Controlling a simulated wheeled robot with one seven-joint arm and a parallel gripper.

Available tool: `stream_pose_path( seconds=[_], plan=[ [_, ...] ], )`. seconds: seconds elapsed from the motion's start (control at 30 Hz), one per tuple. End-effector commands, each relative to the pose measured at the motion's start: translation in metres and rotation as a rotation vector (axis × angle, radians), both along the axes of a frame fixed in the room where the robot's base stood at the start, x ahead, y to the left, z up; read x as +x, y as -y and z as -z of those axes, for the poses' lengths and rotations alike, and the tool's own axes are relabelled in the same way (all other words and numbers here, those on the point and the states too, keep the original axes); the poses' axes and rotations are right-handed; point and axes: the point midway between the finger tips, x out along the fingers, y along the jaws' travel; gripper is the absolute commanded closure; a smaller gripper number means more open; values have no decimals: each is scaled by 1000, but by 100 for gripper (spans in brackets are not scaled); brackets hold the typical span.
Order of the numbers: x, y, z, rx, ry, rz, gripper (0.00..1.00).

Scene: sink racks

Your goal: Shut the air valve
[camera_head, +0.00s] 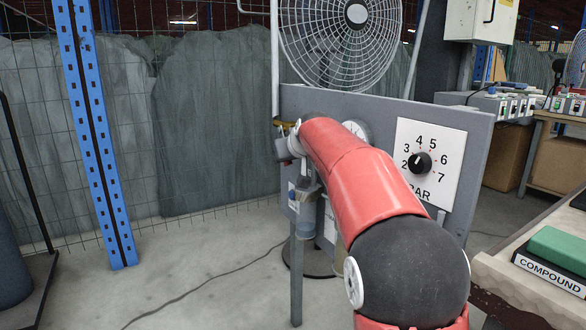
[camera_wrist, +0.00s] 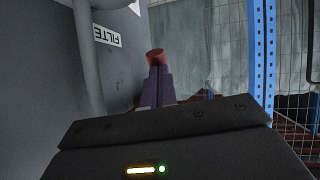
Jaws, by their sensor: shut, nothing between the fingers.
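The grey panel (camera_head: 455,120) stands ahead, and my red arm reaches across it to its left edge. A small brass-yellow part (camera_head: 284,124) sticks out at that edge, just above my gripper (camera_head: 284,148); it may belong to the air valve, but I cannot tell. In the wrist view my gripper (camera_wrist: 156,90) is shut and empty beside the panel face. A reddish-brown round-ended piece (camera_wrist: 155,57) shows right at the fingertips, possibly a valve handle. I cannot tell whether they touch. My arm hides the middle of the panel and most of the valve area.
A dial marked BAR (camera_head: 420,163) and a partly hidden gauge (camera_head: 357,129) are on the panel. A filter bowl (camera_head: 307,212) hangs below my wrist. A fan (camera_head: 340,35) stands behind. A blue post (camera_head: 95,135) and wire fence stand left; a bench (camera_head: 520,270) is at right.

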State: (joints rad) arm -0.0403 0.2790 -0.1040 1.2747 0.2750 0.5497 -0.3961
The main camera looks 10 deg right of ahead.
Motion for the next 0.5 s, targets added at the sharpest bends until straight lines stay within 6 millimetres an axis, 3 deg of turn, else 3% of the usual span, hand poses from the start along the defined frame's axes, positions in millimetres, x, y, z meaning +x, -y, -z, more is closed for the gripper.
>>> stream_pose_path(
  seconds=[0.03,0.5],
  plan=[
    [2,0,13,9,23,2,100],
    [24,-8,26,6,13,-2,100]
  ],
)
